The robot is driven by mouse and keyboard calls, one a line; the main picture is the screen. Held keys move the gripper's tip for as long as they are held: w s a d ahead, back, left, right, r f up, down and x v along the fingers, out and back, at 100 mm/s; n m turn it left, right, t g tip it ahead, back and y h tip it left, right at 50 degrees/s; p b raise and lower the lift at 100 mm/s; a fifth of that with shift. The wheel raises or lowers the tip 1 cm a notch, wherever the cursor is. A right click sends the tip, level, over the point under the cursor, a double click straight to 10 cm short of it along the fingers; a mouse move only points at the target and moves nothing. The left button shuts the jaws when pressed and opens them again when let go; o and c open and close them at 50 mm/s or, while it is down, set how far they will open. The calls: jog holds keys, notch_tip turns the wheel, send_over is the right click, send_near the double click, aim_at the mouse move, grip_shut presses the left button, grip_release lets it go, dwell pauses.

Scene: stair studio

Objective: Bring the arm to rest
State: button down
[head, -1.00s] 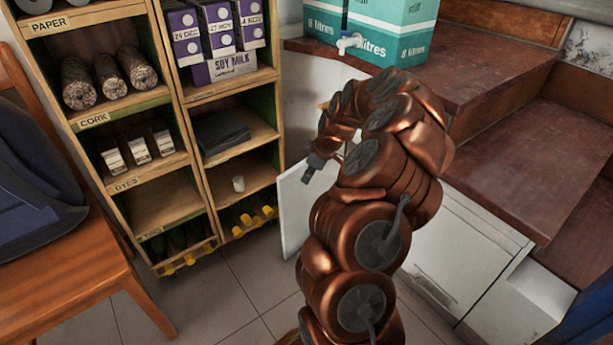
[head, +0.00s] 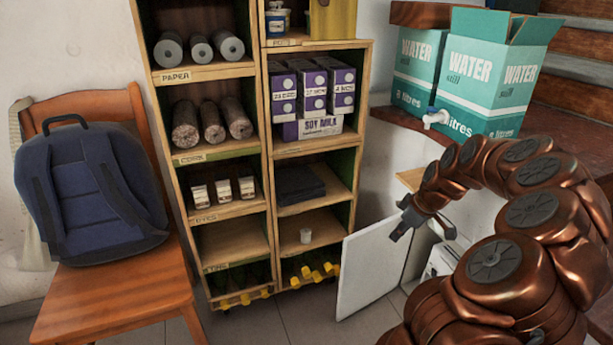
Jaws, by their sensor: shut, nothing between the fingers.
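My gripper (head: 399,232) is at the end of my copper-coloured arm, right of the middle in the head view. It is small and dark, points down and to the left, and is shut and empty. It hangs in the air in front of the open white cabinet door (head: 372,262), and I see no contact between them. My arm is bent in an arch at the lower right and hides part of the counter and the cabinet behind it.
Water boxes (head: 490,75) stand on the counter above. A chair (head: 120,300) with a blue backpack (head: 88,195) is at the left.

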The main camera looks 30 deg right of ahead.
jog(key=s+a+r+g+p, duration=0.25)
jog(key=a+r+p, duration=1.25)
jog(key=a+r, duration=0.75)
jog(key=s+a+r+m+g+h+p, duration=0.1)
jog(key=s+a+r+p, duration=0.4)
jog(key=s+r+p, duration=0.5)
jog(key=s+a+r+m+g+h+p, duration=0.1)
jog(key=s+a+r+m+p, duration=0.3)
jog(key=s+r+p, duration=0.6)
jog(key=s+a+g+p, duration=0.1)
jog(key=s, duration=0.3)
jog(key=shift+a+r, duration=0.2)
jog(key=shift+a, duration=0.05)
jog(key=shift+d+m, duration=0.1)
jog(key=shift+m, duration=0.2)
